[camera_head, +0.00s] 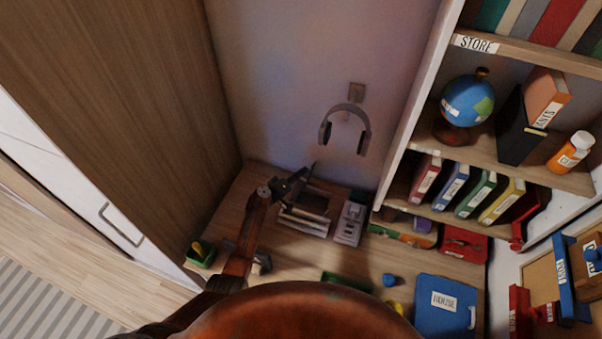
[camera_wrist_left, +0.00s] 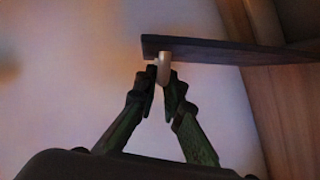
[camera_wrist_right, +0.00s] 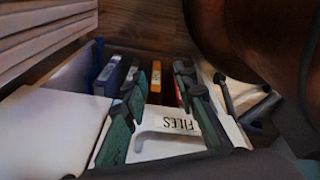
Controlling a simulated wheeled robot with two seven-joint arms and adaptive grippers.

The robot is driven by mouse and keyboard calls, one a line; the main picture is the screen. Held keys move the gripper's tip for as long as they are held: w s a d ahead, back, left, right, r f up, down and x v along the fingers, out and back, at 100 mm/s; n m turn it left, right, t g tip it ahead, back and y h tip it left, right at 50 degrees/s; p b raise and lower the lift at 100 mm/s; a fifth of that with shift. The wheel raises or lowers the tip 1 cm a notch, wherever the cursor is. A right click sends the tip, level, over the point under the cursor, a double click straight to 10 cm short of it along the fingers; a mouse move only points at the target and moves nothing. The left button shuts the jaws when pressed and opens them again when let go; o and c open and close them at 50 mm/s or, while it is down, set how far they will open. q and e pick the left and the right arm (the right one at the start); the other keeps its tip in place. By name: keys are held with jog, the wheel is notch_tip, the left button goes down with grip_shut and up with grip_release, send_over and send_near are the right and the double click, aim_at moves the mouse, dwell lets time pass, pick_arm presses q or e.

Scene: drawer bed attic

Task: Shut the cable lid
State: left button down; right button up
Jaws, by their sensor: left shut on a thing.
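The cable lid is a dark flat board (camera_wrist_left: 225,52) with a pale rounded knob (camera_wrist_left: 164,66) on it in the left wrist view. My left gripper (camera_wrist_left: 163,84) is shut on this knob. In the head view my left gripper (camera_head: 302,178) is at the back of the desk, above an open-looking box (camera_head: 303,222) with dark insides. The lid is hard to make out there, partly hidden by the gripper. My right gripper (camera_wrist_right: 158,88) is open in the right wrist view, over a white holder marked FILES (camera_wrist_right: 170,145); I cannot tell contact.
A pale socket block (camera_head: 350,222) stands right of the box. Headphones (camera_head: 346,128) hang on the wall above. A green container (camera_head: 201,254) sits at the desk's left edge, a blue HOUSE case (camera_head: 446,306) at the right. A filled shelf (camera_head: 480,152) rises on the right.

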dwell(0.5)
pick_arm(q)
jog(key=shift+s+d+f+m, duration=0.1)
jog(key=shift+s+d+m, duration=0.1)
jog(key=shift+d, duration=0.2)
jog(key=shift+s+d+f+m, duration=0.1)
jog(key=shift+d+m, duration=0.1)
jog(key=shift+d, duration=0.15)
jog(key=s+d+f+m+y+b, duration=0.1)
jog(key=s+d+f+b, duration=0.1)
jog(key=d+f, duration=0.2)
jog(key=shift+d+f+b, duration=0.2)
jog(key=shift+d+b, duration=0.1)
jog(key=shift+d, duration=1.1)
jog(key=c, duration=2.2)
grip_release()
jog(key=shift+r, duration=0.1)
jog(key=shift+o, duration=0.8)
